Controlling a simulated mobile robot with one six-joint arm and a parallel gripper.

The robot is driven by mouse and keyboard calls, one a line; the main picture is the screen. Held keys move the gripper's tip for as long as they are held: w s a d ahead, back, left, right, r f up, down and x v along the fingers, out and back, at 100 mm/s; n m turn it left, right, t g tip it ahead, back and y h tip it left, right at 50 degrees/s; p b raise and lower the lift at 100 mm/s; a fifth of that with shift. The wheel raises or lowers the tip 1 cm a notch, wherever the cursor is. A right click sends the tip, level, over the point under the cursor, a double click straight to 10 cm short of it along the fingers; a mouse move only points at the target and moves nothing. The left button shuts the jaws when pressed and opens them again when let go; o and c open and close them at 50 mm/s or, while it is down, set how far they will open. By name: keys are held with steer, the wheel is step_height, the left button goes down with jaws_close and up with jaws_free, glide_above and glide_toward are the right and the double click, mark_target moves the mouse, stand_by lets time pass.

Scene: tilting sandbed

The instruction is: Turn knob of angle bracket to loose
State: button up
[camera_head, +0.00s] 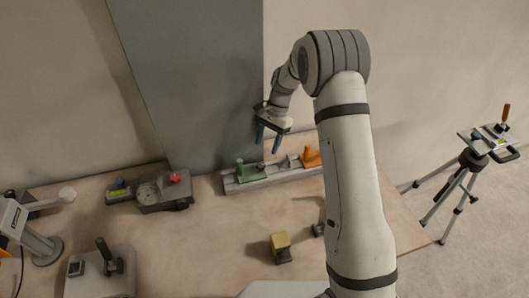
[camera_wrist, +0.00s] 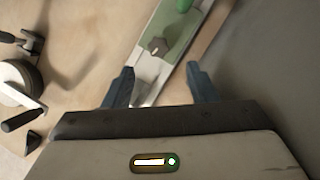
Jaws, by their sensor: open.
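In the wrist view a dark lobed knob (camera_wrist: 158,47) sits on a green bracket (camera_wrist: 174,32), which is mounted on a pale metal rail (camera_wrist: 146,91). In the head view the green bracket (camera_head: 249,173) is at the left part of the rail (camera_head: 275,177), and an orange bracket (camera_head: 310,157) is at the right. I cannot tell the knob's setting. My gripper (camera_head: 269,138) is open and empty above the rail, with its blue fingers pointing down. In the wrist view my gripper (camera_wrist: 160,82) has its fingers apart on either side of the rail, with the knob ahead of the fingertips.
A grey panel (camera_head: 205,75) stands close behind the rail. A gauge box with a red knob (camera_head: 163,190) lies left of the rail. A yellow-topped block (camera_head: 281,247) stands in front. A tripod (camera_head: 467,165) stands off the table at right. The wooden table between is mostly bare.

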mark_target(261, 164)
steer(key=p+x, duration=0.1)
steer(key=x, duration=0.6)
steer(key=shift+s+f+p, duration=0.1)
steer(key=shift+s+p, duration=0.05)
steer(key=shift+p, duration=0.25)
steer(key=c, duration=1)
